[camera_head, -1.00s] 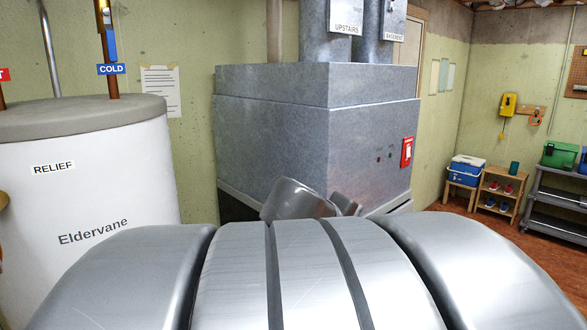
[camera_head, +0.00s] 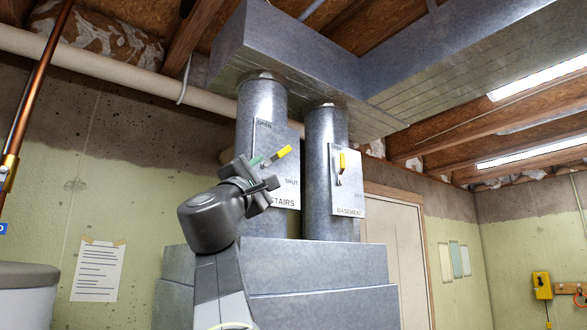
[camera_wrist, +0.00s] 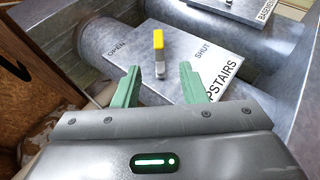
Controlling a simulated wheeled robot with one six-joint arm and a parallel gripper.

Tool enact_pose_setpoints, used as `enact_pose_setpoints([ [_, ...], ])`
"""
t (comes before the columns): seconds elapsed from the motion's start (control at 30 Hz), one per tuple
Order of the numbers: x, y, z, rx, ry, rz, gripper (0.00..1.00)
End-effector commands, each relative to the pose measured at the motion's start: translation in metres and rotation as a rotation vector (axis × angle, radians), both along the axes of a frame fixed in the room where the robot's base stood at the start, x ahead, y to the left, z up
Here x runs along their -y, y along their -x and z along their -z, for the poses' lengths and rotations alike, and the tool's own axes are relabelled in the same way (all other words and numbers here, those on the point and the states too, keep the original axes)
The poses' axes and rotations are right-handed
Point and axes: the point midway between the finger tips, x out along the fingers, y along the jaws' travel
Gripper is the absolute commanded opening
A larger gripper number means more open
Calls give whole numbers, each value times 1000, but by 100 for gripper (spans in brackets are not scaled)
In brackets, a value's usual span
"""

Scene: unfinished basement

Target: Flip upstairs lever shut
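The upstairs lever has a yellow handle (camera_head: 283,154) and sits on a metal label plate (camera_head: 290,139) on the left duct. Its handle points up and right, between the OPEN and SHUT labels. In the wrist view the yellow handle (camera_wrist: 158,42) stands just beyond my fingertips, roughly centred between them. My gripper (camera_wrist: 158,78) is open and empty, its two green fingers apart. In the head view my gripper (camera_head: 262,167) is at the plate's lower left, partly covering the UPSTAIRS label and the lever's base. I cannot tell whether it touches the lever.
The basement lever (camera_head: 342,161), also yellow, points up on its own plate (camera_head: 349,190) on the right duct. The metal furnace cabinet (camera_head: 310,265) stands below. A horizontal duct (camera_head: 310,60) hangs above. In the wrist view a wooden beam (camera_wrist: 30,65) is at left.

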Motion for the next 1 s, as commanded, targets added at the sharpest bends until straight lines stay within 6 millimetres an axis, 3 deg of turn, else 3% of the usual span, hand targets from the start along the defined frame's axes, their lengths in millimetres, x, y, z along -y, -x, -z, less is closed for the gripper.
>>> enact_pose_setpoints([
  [0.17,7,-14,-16,1,2,4,38],
  [0.6,35,-74,-67,0,0,3,38],
  [1.0,47,-98,-83,-1,-1,0,38],
])
